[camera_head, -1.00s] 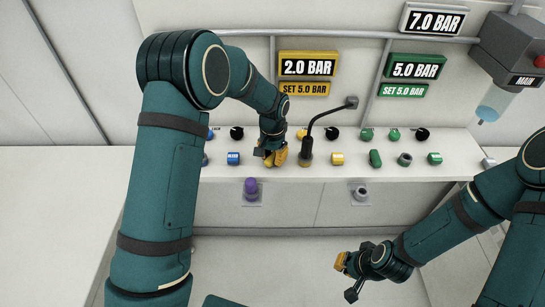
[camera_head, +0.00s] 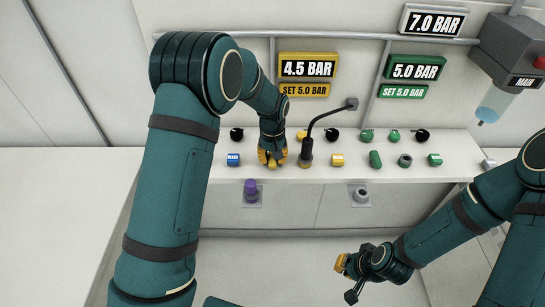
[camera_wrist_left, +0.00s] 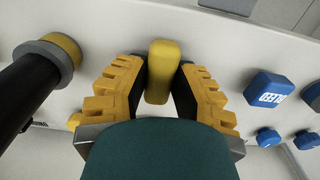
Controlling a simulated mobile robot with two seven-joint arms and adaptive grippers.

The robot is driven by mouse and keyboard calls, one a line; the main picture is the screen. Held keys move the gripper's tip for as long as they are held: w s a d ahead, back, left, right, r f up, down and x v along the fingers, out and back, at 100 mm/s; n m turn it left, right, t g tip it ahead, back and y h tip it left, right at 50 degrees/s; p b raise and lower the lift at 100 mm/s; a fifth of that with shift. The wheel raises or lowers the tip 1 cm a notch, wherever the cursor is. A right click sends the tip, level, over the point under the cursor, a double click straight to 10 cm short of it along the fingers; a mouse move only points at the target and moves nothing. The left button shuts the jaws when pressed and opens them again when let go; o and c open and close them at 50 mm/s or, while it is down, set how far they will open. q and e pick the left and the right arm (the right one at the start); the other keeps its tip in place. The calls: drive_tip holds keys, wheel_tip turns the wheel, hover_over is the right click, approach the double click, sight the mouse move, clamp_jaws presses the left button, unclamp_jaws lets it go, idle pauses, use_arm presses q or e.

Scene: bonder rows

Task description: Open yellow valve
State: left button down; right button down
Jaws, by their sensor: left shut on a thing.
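The yellow valve handle (camera_wrist_left: 162,72) is an upright yellow bar between my left gripper's fingers in the left wrist view. My left gripper (camera_head: 272,158) is at the console top, its yellow finger pads shut on this handle; the arm hides most of the valve in the head view. The yellow display (camera_head: 308,67) reads 4.5 BAR, above a yellow plate (camera_head: 304,90) reading SET 5.0 BAR. My right gripper (camera_head: 347,276) hangs low in front of the console, away from the valves; its fingers are too unclear to judge.
A black bent lamp-like stalk (camera_head: 309,138) stands just right of my left gripper. A blue BLEED block (camera_head: 233,159), a yellow block (camera_head: 337,159) and a green valve (camera_head: 375,159) line the console. Purple (camera_head: 250,188) and grey (camera_head: 361,193) fittings are on the front face.

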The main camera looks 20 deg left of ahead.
sight(272, 157)
use_arm(q)
drive_tip(key=shift+s+f, duration=0.1)
drive_tip(key=shift+f, duration=0.05)
drive_tip(key=c, duration=0.7)
unclamp_jaws()
drive_tip(key=shift+c, duration=0.2)
drive_tip(key=shift+r, duration=0.4)
wheel_tip(272, 157, up, 11)
drive_tip(key=shift+r, duration=0.2)
drive_tip(key=shift+f, duration=0.1)
